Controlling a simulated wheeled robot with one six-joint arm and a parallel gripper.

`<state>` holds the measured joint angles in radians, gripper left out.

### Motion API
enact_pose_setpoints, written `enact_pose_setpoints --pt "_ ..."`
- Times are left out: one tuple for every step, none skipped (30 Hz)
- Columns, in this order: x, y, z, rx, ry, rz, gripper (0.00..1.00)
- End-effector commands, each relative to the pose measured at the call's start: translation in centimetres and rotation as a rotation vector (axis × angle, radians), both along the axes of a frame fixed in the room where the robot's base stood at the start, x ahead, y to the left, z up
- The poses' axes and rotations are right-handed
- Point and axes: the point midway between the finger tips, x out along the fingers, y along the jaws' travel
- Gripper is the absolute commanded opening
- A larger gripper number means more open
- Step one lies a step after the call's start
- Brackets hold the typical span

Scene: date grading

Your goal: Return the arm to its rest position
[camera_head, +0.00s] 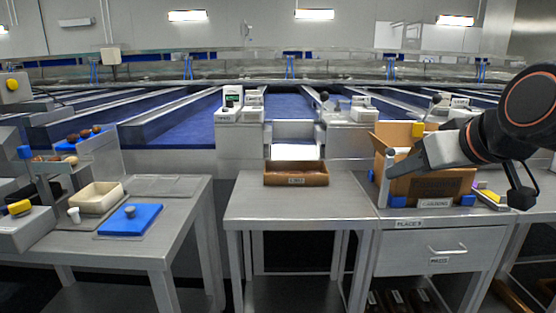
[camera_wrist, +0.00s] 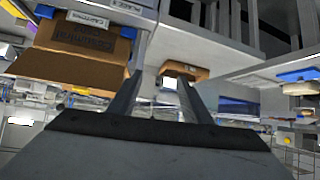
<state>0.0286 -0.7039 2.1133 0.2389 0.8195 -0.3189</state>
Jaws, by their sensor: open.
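My gripper (camera_head: 392,172) is in front of the open cardboard box (camera_head: 418,190) at the right of the head view, with my arm reaching in from the right edge. In the wrist view my gripper (camera_wrist: 162,84) shows two fingers spread apart with nothing held between them. The wrist view is turned, with the cardboard box (camera_wrist: 85,42) at its upper left. My gripper looks clear of the box, but the exact gap cannot be told.
A brown tray (camera_head: 296,178) sits on the middle table (camera_head: 290,203). A drawer unit (camera_head: 410,257) stands below the box. The left table holds a cream bin (camera_head: 96,203) and a blue board (camera_head: 120,225). Blue conveyor lanes (camera_head: 190,127) run behind. The middle table's front is clear.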

Motion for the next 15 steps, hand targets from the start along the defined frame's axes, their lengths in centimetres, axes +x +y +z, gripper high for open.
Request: enact_pose_setpoints --pt "-0.5 -0.1 -2.3 0.001 0.040 -0.010 0.44" --pt "-0.9 -0.3 -3.7 0.001 0.065 -0.018 0.44" --pt "-1.5 -0.4 -5.8 0.002 0.105 -0.029 0.44" --pt "-2.0 -0.6 -7.5 0.001 0.136 -0.040 0.44" --pt "-2.6 -0.8 -9.3 0.002 0.170 -0.051 0.44" --pt "-3.4 -1.0 -11.6 0.000 0.213 -0.066 0.44" --pt "-4.1 -1.2 -13.4 -0.001 0.245 -0.078 0.44" --pt "-4.8 -1.4 -15.0 -0.004 0.277 -0.091 0.44" --pt "-5.8 -1.7 -17.2 -0.006 0.317 -0.106 0.44" --pt "-6.5 -1.9 -18.6 -0.009 0.345 -0.118 0.44" --pt "-7.2 -2.1 -20.0 -0.012 0.372 -0.129 0.44" --pt "-8.0 -2.3 -21.7 -0.016 0.404 -0.143 0.44" --pt "-8.7 -2.5 -22.8 -0.020 0.427 -0.153 0.44" --pt "-9.2 -2.7 -23.8 -0.021 0.446 -0.162 0.44" --pt "-9.9 -2.9 -25.0 -0.027 0.468 -0.172 0.44"
